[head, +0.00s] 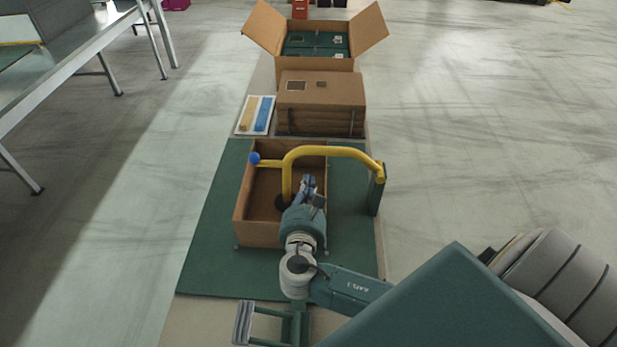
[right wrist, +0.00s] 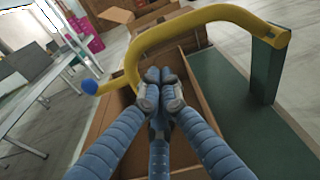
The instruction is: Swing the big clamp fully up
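The big clamp is a yellow bent bar (head: 330,150) hinged on a green post (head: 376,190) at the right of the box. Its arm lies across the open cardboard box (head: 240,225), and its front leg reaches down into it. A blue knob (head: 255,158) sticks out to the left; it also shows in the right wrist view (right wrist: 92,87). My right gripper (head: 309,186) is over the box, just right of the front leg. In the right wrist view its fingertips (right wrist: 160,76) are together, with nothing seen between them. Contact with the bar is unclear. My left gripper is out of view.
The box stands on a green mat (head: 205,265). Behind it are a stack of brown cardboard (head: 320,92), a tray with yellow and blue pieces (head: 243,116) and an open carton (head: 368,28) holding green boxes. A metal table (head: 75,60) stands left. The floor right is clear.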

